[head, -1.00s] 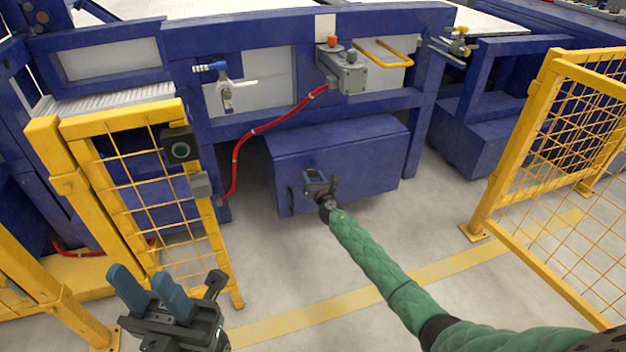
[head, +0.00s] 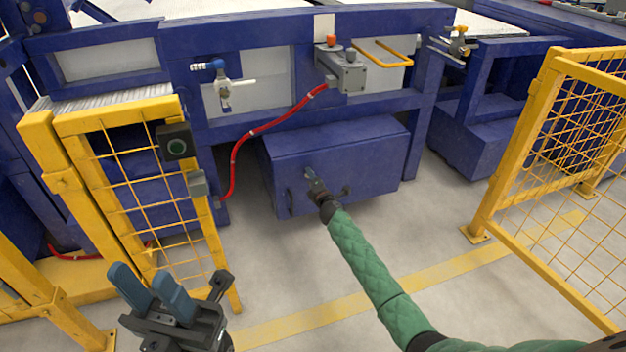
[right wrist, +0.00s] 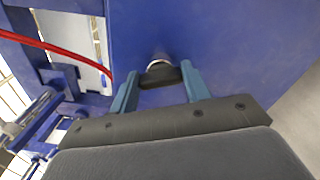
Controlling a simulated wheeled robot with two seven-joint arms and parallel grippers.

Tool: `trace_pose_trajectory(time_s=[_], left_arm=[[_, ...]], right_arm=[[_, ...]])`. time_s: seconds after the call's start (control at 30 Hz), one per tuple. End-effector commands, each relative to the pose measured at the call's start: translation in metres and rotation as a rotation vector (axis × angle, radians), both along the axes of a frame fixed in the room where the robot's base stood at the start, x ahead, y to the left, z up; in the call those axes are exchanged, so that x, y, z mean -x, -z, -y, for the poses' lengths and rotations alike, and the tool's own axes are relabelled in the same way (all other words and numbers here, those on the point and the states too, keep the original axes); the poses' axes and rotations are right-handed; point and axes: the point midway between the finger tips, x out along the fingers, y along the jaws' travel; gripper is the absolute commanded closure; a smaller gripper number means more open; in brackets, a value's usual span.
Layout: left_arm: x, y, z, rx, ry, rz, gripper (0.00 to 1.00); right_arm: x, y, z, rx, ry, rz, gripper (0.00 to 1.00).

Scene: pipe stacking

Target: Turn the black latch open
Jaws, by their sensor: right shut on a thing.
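The black latch (right wrist: 160,76) is on the front face of the blue box (head: 350,160); the box face also fills much of the right wrist view (right wrist: 225,45). In that view the latch is a short dark bar with a pale round base behind it. My right gripper (head: 311,175) is at the box front. Its two blue-grey fingers (right wrist: 159,88) are shut on the latch, one at each end of the bar. In the head view the gripper hides most of the latch. My left gripper (head: 142,275) is open and empty at the lower left, away from the box.
A black pull handle (head: 291,201) is on the box's left side. A red cable (head: 237,155) hangs left of the box. Yellow mesh fences stand at left (head: 150,190) and right (head: 500,150). The floor in front is clear.

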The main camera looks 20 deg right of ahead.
Motion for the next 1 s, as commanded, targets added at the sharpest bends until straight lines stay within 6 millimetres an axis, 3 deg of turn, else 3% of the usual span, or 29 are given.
trace_pose_trajectory(time_s=[0.5,1.0], left_arm=[[0.0000,-0.0085,-0.0018,0.022,-0.007,-0.001,0.64],[0.0004,-0.0067,-0.0024,0.008,-0.010,-0.002,0.64]], right_arm=[[0.0001,0.0019,0.0018,-0.346,0.001,-0.012,0.76],[0.0002,0.0033,0.0017,-0.414,0.002,-0.016,0.75]])
